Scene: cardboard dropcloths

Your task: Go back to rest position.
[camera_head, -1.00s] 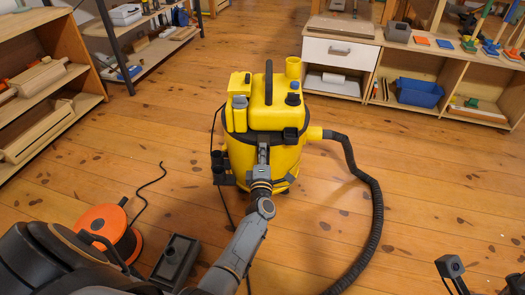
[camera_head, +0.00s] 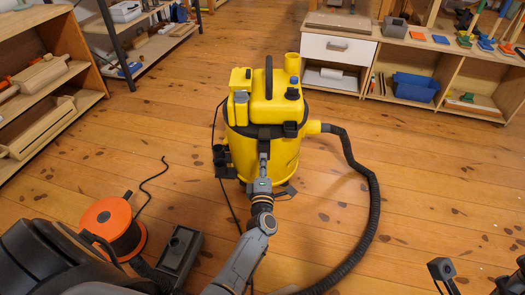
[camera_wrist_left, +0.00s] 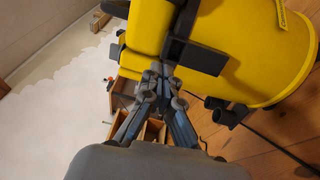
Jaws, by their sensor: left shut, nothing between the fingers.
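My left gripper (camera_head: 264,147) is shut and empty, at the front of the yellow vacuum cleaner (camera_head: 286,108). In the left wrist view its fingertips (camera_wrist_left: 160,70) meet beside the vacuum's yellow body (camera_wrist_left: 245,45) and a dark bracket on it. I cannot tell whether they touch it. My left arm reaches up from the bottom of the head view. My right gripper (camera_head: 481,268) shows at the bottom right corner, with its two dark fingers spread apart and nothing seen between them; the rest of it is cut off.
The black hose (camera_head: 375,205) curves over the wooden floor right of my left arm. An orange cable reel (camera_head: 106,220) and a dark tray-like piece (camera_head: 181,250) lie at lower left. Shelves stand left and at the back; a blue bin (camera_head: 416,88) sits in the right one.

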